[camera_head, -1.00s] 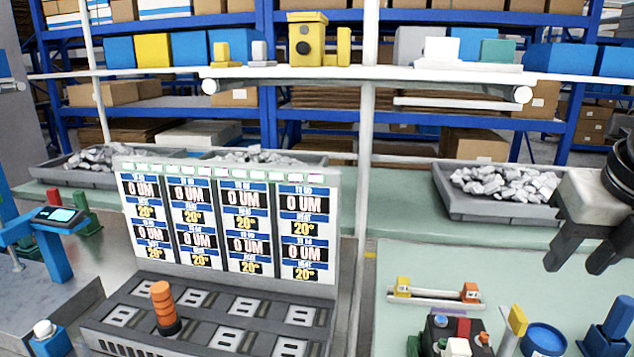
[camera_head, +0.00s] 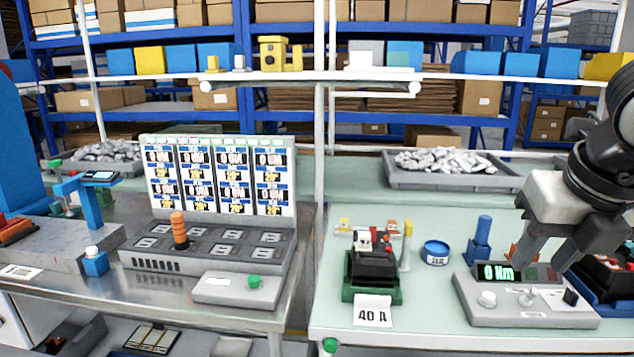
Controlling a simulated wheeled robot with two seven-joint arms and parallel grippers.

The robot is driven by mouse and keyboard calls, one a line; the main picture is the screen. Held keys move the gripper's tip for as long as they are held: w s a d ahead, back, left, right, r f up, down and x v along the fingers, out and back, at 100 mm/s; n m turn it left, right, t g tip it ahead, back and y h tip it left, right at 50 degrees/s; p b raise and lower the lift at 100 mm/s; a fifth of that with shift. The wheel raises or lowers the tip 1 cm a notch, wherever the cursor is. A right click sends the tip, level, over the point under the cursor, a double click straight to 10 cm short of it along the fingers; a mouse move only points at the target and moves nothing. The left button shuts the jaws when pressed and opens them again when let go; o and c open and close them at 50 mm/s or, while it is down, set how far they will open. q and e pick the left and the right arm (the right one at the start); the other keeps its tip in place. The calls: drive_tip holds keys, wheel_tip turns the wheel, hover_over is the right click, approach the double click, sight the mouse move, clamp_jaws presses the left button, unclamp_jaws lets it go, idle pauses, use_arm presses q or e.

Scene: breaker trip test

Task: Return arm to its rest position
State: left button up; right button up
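My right gripper (camera_head: 548,262) hangs at the right, fingers pointing down and apart, with nothing seen between them. It appears in front of or above the grey device with the green "0 Nm" display (camera_head: 492,310); the exact height gap cannot be told. A black breaker (camera_head: 372,268) sits upright in a green holder (camera_head: 360,294), left of my gripper and apart from it. A white "40 A" card (camera_head: 373,312) stands before the holder. My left gripper is out of view.
A panel of several readouts (camera_head: 217,180) stands behind a grey slotted base carrying an orange-topped post (camera_head: 179,230). A grey box with a green button (camera_head: 241,288) lies in front.

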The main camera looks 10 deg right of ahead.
drive_tip(key=a+f+n+g+y, duration=0.25)
drive_tip(key=a+f+y, duration=0.2)
drive_tip(key=a, duration=0.45)
drive_tip(key=a+f+n+g+y, duration=0.25)
drive_tip(key=a+y, duration=0.35)
drive_tip(key=a, duration=0.3)
drive_tip(key=a+r+m+y, duration=0.3)
drive_tip(key=a+y, duration=0.6)
drive_tip(key=y, duration=0.2)
drive_tip(key=w+d+f+m+t+h, duration=0.35)
drive_tip(key=f+m+t+h, duration=0.4)
drive_tip(key=m, duration=0.55)
drive_tip(key=w+d+f+m+t+h, duration=0.35)
drive_tip(key=f+m+t, duration=0.45)
drive_tip(key=m+t, duration=0.35)
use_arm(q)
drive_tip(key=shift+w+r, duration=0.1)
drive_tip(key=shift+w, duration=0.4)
use_arm(e)
drive_tip(key=s+f+m+g+h, duration=0.3)
drive_tip(key=s+f, duration=0.3)
drive_tip(key=f, duration=0.4)
drive_tip(key=s+d+f+m+g+h, duration=0.1)
drive_tip(key=s+f+m+g+h, duration=0.2)
drive_tip(key=s+f, duration=0.3)
wheel_tip(320, 180, down, 4)
drive_tip(key=shift+d+f+m+g, duration=0.2)
drive_tip(key=shift+d+m+g, duration=0.1)
drive_tip(key=shift+m+g, duration=0.5)
